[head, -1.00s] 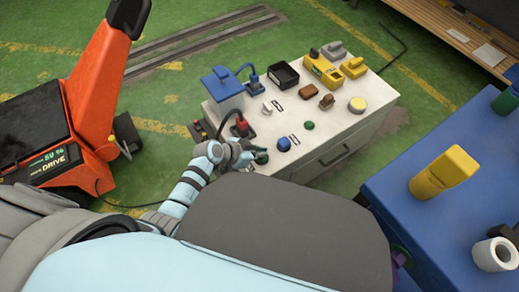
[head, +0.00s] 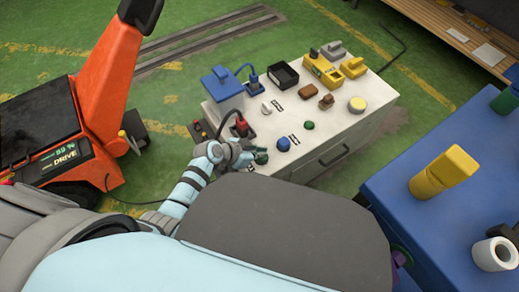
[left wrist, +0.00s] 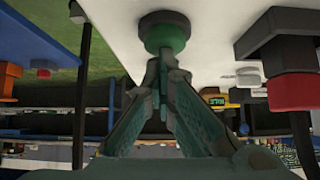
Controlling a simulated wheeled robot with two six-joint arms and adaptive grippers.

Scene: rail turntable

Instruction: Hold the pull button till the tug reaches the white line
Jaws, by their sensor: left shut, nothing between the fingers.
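The tug (head: 95,100) is an orange and black machine with a lit "DRIVE" display, on the green floor at the left. A green push button (head: 261,157) sits at the near left corner of the white console (head: 335,130). My left gripper (head: 250,155) is shut and empty, with its tips at this button. In the left wrist view, the closed fingertips (left wrist: 168,75) meet the face of the green button (left wrist: 165,35); how far it is pressed I cannot tell. I make out no white floor line. My right gripper is not in view.
The console also bears a blue button (head: 283,144), a smaller green button (head: 309,125), a red-topped plug (head: 241,126), a black tray (head: 283,75) and yellow devices (head: 325,70). Grey rails (head: 200,45) cross the floor behind. A blue table (head: 440,220) stands at the right.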

